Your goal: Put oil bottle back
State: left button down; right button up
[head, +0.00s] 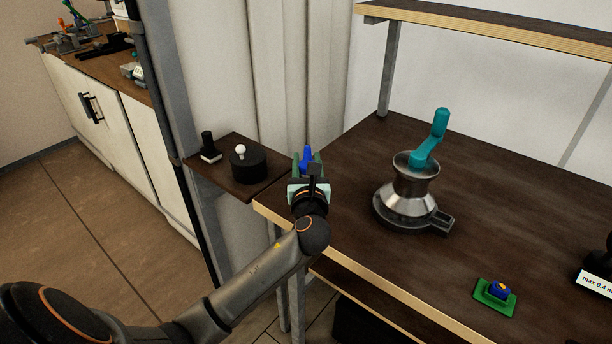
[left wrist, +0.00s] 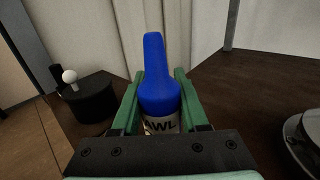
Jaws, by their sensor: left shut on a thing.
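The blue oil bottle (head: 307,156) is upright between the green fingers of my left gripper (head: 307,170). It stands out in the left wrist view (left wrist: 158,88), where its pale label partly reads "AWL" and the gripper frame hides its lower part. My left gripper (left wrist: 159,76) is shut on the bottle, near the table's left corner beside the small side shelf. Whether the bottle's base touches anything is hidden. My right gripper is in neither view.
The small dark shelf (head: 230,184) holds a black cylinder with a white ball (head: 248,166) and a small black item (head: 209,148). A metal winch with a teal handle (head: 412,190) stands on the dark table (head: 510,210). A green pad with a blue piece (head: 496,294) lies nearer.

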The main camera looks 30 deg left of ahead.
pick_arm(q)
jog(key=shift+w+a+f+b, duration=0.15)
jog(key=shift+f+b, duration=0.1)
jog(key=shift+f, duration=0.7)
jog(key=shift+a+f+b, duration=0.1)
jog(key=shift+f+b, duration=0.1)
jog(key=shift+f, duration=0.75)
jog(key=shift+f, duration=0.2)
jog(key=shift+c, duration=2.1)
grip_release()
jog(key=shift+r, duration=0.1)
jog(key=shift+r, duration=0.2)
jog(key=v, duration=1.2)
